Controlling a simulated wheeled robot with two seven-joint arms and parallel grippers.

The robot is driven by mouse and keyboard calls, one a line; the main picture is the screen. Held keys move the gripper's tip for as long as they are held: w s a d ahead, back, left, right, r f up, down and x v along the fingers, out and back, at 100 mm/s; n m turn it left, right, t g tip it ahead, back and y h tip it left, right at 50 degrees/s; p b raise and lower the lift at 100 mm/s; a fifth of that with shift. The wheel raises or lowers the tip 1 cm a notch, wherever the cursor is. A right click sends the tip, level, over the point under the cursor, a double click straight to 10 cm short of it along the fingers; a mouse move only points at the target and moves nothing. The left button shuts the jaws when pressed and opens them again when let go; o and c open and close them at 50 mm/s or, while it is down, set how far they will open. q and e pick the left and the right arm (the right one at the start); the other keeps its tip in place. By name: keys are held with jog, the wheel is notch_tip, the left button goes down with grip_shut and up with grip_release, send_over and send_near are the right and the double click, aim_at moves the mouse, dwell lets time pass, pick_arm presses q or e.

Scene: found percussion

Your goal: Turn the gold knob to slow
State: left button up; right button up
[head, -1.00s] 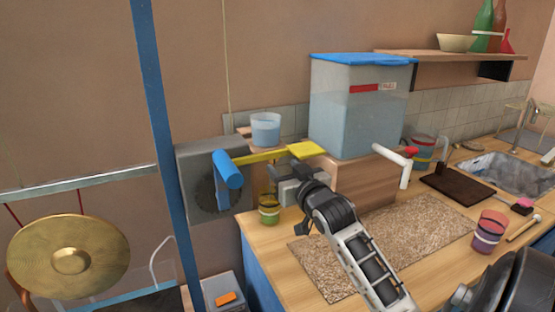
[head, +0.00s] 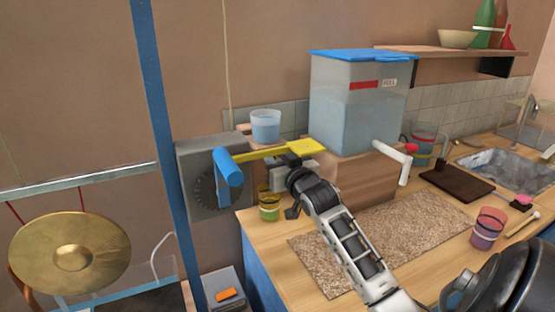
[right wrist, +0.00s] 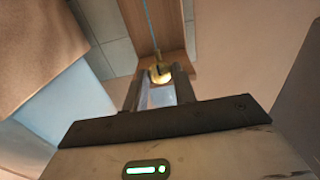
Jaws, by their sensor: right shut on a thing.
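The gold knob (right wrist: 160,76) shows in the right wrist view, between the fingertips of my right gripper (right wrist: 160,90), below a wooden surface. My right gripper is shut on it. In the head view my right gripper (head: 283,170) is at the wooden stand, just under the yellow lever (head: 265,153), and the knob is hidden there. No slow mark can be read in either view. My left gripper is not in view.
A clear water tank (head: 358,115) with a blue lid stands on a wooden block (head: 375,180). A blue cup (head: 265,126) sits above the yellow lever. A brass gong (head: 70,253) hangs at left.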

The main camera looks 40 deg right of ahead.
jog(key=shift+m, duration=8.9)
jog(key=o, duration=1)
